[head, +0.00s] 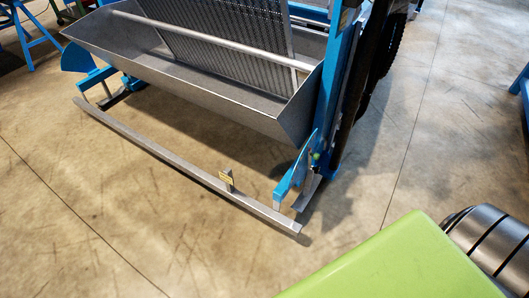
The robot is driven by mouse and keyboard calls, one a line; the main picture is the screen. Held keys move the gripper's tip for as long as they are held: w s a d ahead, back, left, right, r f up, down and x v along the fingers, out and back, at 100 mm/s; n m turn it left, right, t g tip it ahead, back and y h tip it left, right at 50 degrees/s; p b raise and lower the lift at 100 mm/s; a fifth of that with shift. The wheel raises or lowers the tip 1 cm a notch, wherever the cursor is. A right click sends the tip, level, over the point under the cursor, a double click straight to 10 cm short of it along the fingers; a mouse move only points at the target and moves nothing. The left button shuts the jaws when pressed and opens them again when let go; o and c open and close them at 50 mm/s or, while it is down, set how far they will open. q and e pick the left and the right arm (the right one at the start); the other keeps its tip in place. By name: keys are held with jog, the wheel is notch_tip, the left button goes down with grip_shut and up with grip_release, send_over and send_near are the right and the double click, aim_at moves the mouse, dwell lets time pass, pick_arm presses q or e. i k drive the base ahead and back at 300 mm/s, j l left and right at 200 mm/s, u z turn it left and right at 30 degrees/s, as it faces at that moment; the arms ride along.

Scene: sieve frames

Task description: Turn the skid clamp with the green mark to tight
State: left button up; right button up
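A blue sieve frame with a grey metal trough (190,85) stands on the concrete floor. A long grey skid bar (170,157) lies along its front. At the bar's right end a blue skid clamp (290,180) sits by the frame's upright, with a small green mark (316,156) near its top. Another blue clamp (92,78) is at the left end, and I see no green mark on it. I cannot tell how tight either clamp is. Neither of my grippers is in view.
A blue upright (340,70) and dark round parts (385,50) rise at the right. Open floor (120,240) lies in front. Blue stands show at the left and right edges.

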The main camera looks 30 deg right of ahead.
aim_at(316, 170)
jog(key=l+u, duration=0.25)
jog(key=l, duration=0.25)
jog(key=i+l+u, duration=0.1)
jog(key=l+u, duration=0.15)
jog(key=l, duration=0.25)
jog(key=l+u, duration=0.25)
jog(key=l, duration=0.2)
jog(key=k+l+u, duration=0.1)
jog(key=l+u, duration=0.15)
jog(key=l, duration=0.2)
jog(key=k+l+u, duration=0.1)
jog(key=l+u, duration=0.15)
jog(key=l, duration=0.25)
jog(key=k+l+u, duration=0.25)
jog(key=l, duration=0.2)
jog(key=k+l, duration=0.1)
jog(key=l, duration=0.25)
jog(key=k+l, duration=0.1)
jog(key=l, duration=0.3)
jog(key=k+l, duration=0.15)
jog(key=l, duration=0.2)
jog(key=k+l, duration=0.1)
jog(key=l, duration=0.3)
jog(key=k+l, duration=0.1)
jog(key=l, duration=0.25)
jog(key=k+l+u, duration=0.1)
jog(key=l, duration=0.3)
